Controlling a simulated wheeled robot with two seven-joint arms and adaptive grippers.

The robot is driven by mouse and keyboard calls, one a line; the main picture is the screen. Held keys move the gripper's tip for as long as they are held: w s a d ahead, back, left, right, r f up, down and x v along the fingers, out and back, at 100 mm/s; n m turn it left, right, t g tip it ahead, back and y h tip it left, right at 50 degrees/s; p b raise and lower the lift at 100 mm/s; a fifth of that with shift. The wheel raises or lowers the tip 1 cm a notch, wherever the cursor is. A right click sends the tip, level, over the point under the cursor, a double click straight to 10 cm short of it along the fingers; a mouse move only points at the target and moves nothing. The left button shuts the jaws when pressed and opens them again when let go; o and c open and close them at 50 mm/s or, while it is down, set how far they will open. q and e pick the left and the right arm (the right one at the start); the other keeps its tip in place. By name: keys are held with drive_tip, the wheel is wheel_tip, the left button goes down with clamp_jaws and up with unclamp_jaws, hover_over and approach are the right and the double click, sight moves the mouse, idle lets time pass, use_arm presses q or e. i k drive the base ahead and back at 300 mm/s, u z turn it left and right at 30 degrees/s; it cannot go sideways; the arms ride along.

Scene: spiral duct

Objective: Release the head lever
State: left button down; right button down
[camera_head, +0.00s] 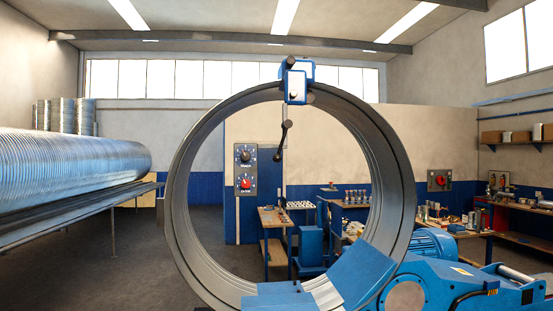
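A large grey metal ring (180,190) stands upright in the middle of the view. A blue head unit (296,86) sits at the top of the ring, with a small black knob at its upper edge. A black lever (283,137) shows below the head, inside the ring's opening. It slants, with its upper end leaning right and its lower end left. I cannot tell exactly how it joins the head. Neither of my grippers is in view, and nothing is seen touching the lever.
A blue machine with a motor (432,243) stands at the lower right. A long ribbed duct (70,165) lies on a rack at left. A control panel (245,170) with a red knob shows through the ring. Workbenches stand behind. Floor at lower left is clear.

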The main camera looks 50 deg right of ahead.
sight(286, 126)
drive_tip(key=z, duration=0.6)
drive_tip(key=i, duration=0.8)
drive_tip(key=z, duration=1.3)
drive_tip(key=i, duration=0.35)
drive_tip(key=z, duration=0.25)
